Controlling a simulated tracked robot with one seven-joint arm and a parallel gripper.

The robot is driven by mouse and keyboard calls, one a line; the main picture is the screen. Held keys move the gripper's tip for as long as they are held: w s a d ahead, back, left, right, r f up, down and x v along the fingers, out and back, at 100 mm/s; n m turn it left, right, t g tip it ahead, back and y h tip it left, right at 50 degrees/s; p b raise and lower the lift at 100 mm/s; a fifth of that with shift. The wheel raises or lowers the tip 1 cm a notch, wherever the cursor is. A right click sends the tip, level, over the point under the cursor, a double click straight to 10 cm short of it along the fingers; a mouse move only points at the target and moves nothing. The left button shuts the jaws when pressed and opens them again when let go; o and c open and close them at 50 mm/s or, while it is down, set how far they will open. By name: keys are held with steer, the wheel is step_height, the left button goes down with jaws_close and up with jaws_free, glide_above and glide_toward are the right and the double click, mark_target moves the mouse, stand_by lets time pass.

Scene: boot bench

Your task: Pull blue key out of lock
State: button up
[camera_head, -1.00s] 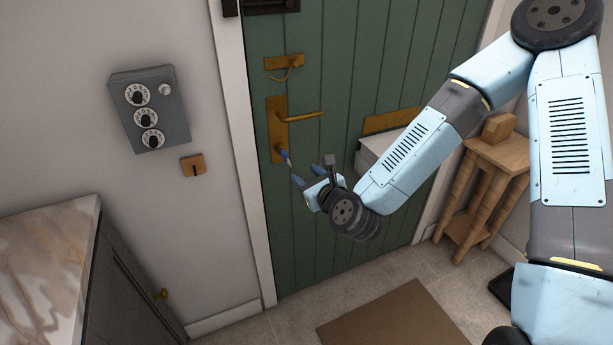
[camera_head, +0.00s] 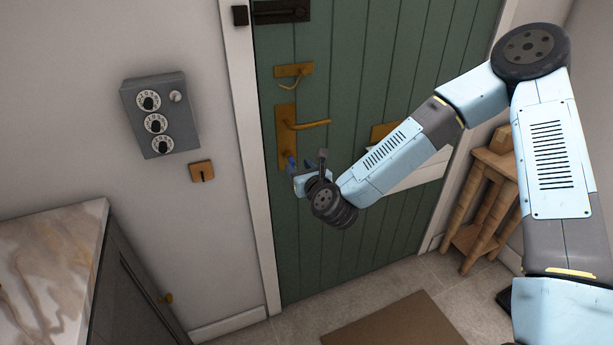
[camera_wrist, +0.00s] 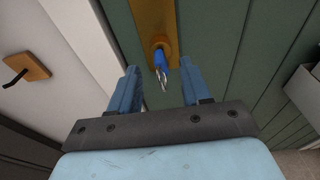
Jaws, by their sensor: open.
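The blue key (camera_wrist: 159,62) sits in the lock at the lower end of the brass door plate (camera_wrist: 150,18) in the wrist view. Something silvery, perhaps more keys, hangs below its blue part. My gripper (camera_wrist: 160,80) is open, with one blue finger on each side of the key and a gap on both sides. In the head view my gripper (camera_head: 303,166) is at the lower end of the door plate (camera_head: 287,135). Only a bit of blue shows there, and the key is mostly hidden by my gripper.
A brass lever handle (camera_head: 310,125) sticks out above the lock, and a chain latch (camera_head: 292,72) is higher up. A marble-topped cabinet (camera_head: 50,250) stands at lower left.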

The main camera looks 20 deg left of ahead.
mark_target(294, 162)
steer(key=shift+x, duration=2.25)
jaws_close()
steer(key=shift+s+d, duration=0.15)
steer(key=shift+s, duration=0.05)
steer(key=shift+v, duration=1.25)
steer(key=shift+s+d+f, duration=0.1)
steer(key=shift+s+f, duration=0.05)
steer(key=shift+f, duration=0.05)
steer(key=f+v, duration=0.1)
steer(key=v, duration=0.7)
steer(key=shift+s+d, duration=0.25)
steer(key=shift+s, duration=0.05)
steer(key=shift+f, duration=0.1)
stand_by(0.5)
